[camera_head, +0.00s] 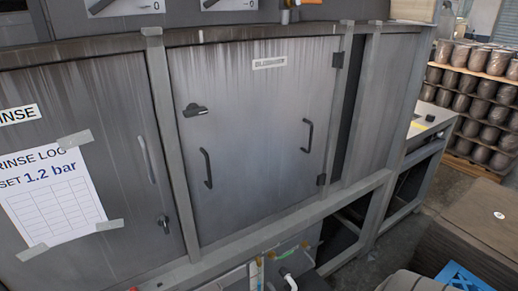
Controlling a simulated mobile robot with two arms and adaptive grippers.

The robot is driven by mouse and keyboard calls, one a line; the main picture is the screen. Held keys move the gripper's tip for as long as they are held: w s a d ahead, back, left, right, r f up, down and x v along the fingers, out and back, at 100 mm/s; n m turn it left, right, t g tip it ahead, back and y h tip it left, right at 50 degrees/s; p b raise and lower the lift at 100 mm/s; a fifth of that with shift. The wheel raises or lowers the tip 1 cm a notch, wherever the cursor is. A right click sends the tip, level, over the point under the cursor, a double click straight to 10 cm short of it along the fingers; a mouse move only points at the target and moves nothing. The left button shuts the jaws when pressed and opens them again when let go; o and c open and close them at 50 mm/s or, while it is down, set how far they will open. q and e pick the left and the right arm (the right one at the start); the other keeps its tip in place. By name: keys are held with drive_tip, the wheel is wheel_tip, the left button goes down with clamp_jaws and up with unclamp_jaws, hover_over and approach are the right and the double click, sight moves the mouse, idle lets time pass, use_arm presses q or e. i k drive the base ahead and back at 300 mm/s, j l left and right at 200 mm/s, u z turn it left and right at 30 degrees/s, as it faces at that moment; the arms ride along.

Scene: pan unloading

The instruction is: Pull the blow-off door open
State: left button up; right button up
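The blow-off door (255,140) is the grey, streaked metal panel in the middle of the head view. A small white label (269,63) sits near its top; its print is too small to read surely. The door looks shut in its frame. A black latch (195,110) is at its upper left. One black bar handle (206,168) stands at the lower left and another (308,135) at the right. Dark hinges (337,60) are on the right edge. Neither of my grippers is in view.
Left is a rinse door (85,100) with a taped paper log (50,195), a handle and a latch. Below the frame are hoses and fittings (290,270) and an open dark bay (340,235). Right are racks of stacked pans (490,95) and a dark box (470,235).

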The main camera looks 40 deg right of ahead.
sight(258, 151)
drive_tip(key=z, duration=1.4)
